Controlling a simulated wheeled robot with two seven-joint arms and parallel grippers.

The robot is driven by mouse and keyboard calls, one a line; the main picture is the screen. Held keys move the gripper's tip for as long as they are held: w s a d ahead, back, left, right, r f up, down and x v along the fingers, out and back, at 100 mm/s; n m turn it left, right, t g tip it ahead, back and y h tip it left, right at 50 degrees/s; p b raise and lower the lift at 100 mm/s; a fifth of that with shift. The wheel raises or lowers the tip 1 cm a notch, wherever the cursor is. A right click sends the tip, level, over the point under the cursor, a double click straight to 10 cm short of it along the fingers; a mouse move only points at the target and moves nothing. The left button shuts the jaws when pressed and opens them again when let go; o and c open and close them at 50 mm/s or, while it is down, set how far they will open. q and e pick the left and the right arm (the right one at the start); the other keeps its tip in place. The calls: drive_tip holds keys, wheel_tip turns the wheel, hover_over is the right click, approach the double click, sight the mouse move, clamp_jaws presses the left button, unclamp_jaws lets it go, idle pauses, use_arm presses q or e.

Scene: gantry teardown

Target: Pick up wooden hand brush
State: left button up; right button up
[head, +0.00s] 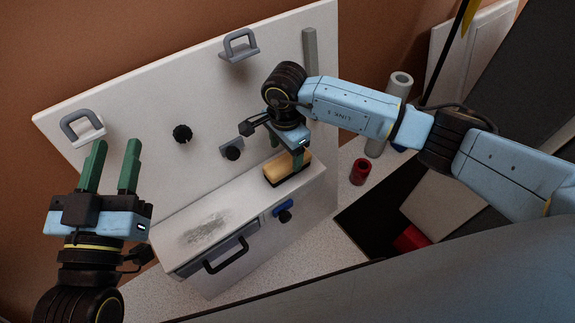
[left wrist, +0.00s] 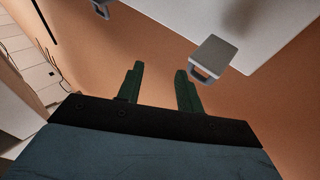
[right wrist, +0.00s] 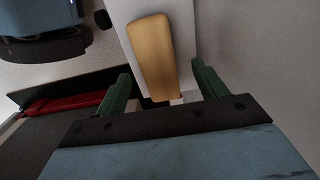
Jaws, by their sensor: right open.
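The wooden hand brush (head: 287,169) lies on top of the white box at its right end, wooden back up and dark bristles down. In the right wrist view the brush (right wrist: 153,55) lies between and beyond the fingertips. My right gripper (head: 287,150) is open, just above and at the brush; it also shows in the right wrist view (right wrist: 160,85). I cannot tell whether a finger touches the brush. My left gripper (head: 115,160) is open and empty, raised at the left in front of the panel; it also shows in the left wrist view (left wrist: 158,80).
The white box (head: 190,262) has a dark smudge (head: 205,228) on top, a drawer handle (head: 226,255) and a blue latch (head: 283,207). A white panel (head: 150,100) with grey handles stands behind. A red cylinder (head: 360,172) and grey tube (head: 375,145) stand to the right.

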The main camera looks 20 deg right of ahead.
sight(288, 160)
drive_tip(key=f, duration=0.1)
drive_tip(key=f+b, duration=0.1)
drive_tip(key=f, duration=0.1)
drive_tip(key=shift+s+d+f+b, duration=0.15)
drive_tip(key=shift+d+b, duration=0.05)
drive_tip(key=shift+b, duration=0.1)
use_arm(q)
drive_tip(key=shift+s+r+t+h, duration=0.25)
drive_tip(key=shift+s+r+t, duration=0.15)
drive_tip(key=shift+r+t, duration=0.45)
drive_tip(key=shift+s+r+t+h, duration=0.2)
drive_tip(key=shift+s+r+t, duration=0.15)
drive_tip(key=shift+r+t, duration=0.45)
drive_tip(key=shift+s+r+t+h, duration=0.25)
drive_tip(key=shift+s+r+t, duration=0.15)
drive_tip(key=shift+r+t, duration=0.45)
use_arm(e)
drive_tip(key=shift+f, duration=0.5)
drive_tip(key=c, duration=1.1)
drive_tip(key=shift+r, duration=0.15)
